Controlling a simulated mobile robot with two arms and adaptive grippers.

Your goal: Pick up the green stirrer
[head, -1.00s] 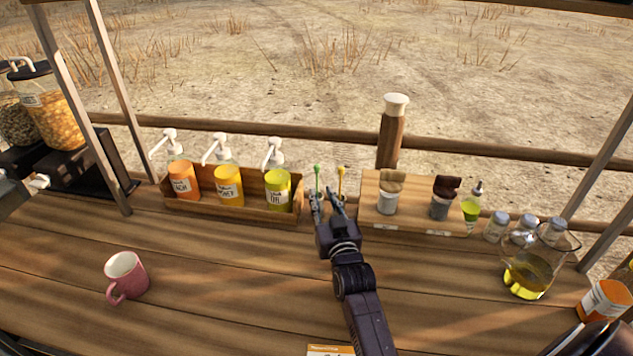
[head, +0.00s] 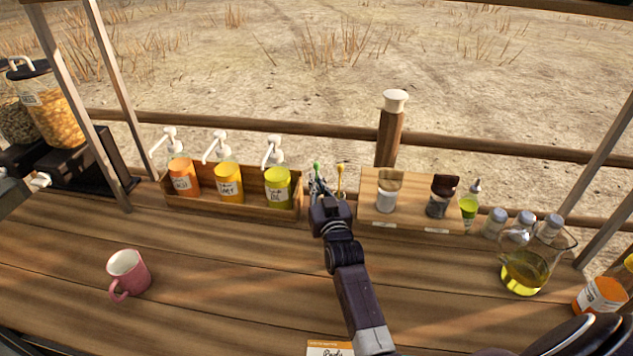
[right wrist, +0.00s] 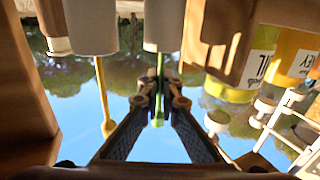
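The fingers look open, with a narrow gap around the shaft. The yellow stirrer (head: 341,176) stands just to the right, outside the fingers; it also shows in the right wrist view (right wrist: 104,100). My left gripper is not in view.
A wooden box (head: 235,208) with pump bottles is close on the left. A wooden stand (head: 410,222) with jars is close on the right. A pink mug (head: 128,273) stands front left, an oil jug (head: 525,270) at right.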

